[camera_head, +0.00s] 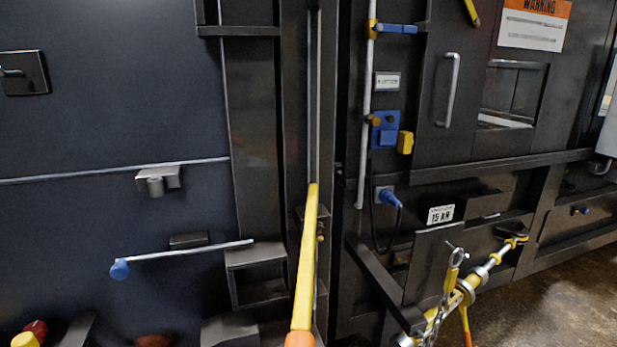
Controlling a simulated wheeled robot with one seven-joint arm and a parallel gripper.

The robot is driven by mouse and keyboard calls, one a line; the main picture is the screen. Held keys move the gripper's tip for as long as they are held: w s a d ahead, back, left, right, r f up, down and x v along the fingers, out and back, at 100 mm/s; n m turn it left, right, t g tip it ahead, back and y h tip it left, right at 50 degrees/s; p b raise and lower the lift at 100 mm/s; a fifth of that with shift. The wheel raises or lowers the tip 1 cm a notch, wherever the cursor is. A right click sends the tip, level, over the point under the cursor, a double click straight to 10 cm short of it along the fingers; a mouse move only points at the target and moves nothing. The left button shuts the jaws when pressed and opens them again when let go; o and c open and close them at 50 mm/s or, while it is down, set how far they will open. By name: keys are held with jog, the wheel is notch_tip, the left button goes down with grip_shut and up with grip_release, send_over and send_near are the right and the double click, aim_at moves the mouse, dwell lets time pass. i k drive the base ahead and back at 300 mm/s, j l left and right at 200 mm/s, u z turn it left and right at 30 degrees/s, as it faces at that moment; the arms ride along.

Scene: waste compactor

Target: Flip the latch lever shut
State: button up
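Two lever-like things show, and I cannot tell for sure which is the latch lever. A long yellow bar (308,250) with an orange end (299,339) stands nearly upright at the vertical seam, its orange end toward me at the bottom edge. To its left, a thin silver rod (185,250) with a blue knob (119,268) lies nearly level across the dark panel (110,100). The rod's right end meets a dark bracket (256,255). My gripper is not in view.
At right are a silver door handle (450,90), a blue plug (388,198) with a black cable, and a yellow-silver turnbuckle (465,293) with a chain. A red knob (36,330) shows bottom left. Open floor (560,310) lies lower right.

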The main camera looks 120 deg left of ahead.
aim_at(305, 311)
jog(key=j+u, duration=0.1)
jog(key=u, duration=0.35)
jog(key=i+j+u, duration=0.1)
jog(key=u, duration=0.35)
jog(key=i+u, duration=0.15)
jog(key=u, duration=0.3)
jog(key=i+u, duration=0.1)
jog(key=u, duration=0.8)
jog(key=i+l+u, duration=0.1)
jog(key=u, duration=0.35)
jog(key=l+u, duration=0.15)
jog(key=u, duration=0.3)
jog(key=i+l+u, duration=0.1)
jog(key=u, duration=0.35)
jog(key=l+u, duration=0.15)
jog(key=u, duration=0.3)
jog(key=j+z, duration=0.15)
jog(key=j, duration=0.3)
jog(key=k+j+z, duration=0.15)
jog(key=j, duration=0.25)
jog(key=k+j+z, duration=0.1)
jog(key=j, duration=0.35)
jog(key=k+j+z, duration=0.15)
jog(key=j, duration=0.25)
jog(key=k+j+z, duration=0.15)
jog(key=j, duration=0.3)
jog(key=k+j+z, duration=0.15)
jog(key=j, duration=0.2)
jog(key=i+j, duration=0.05)
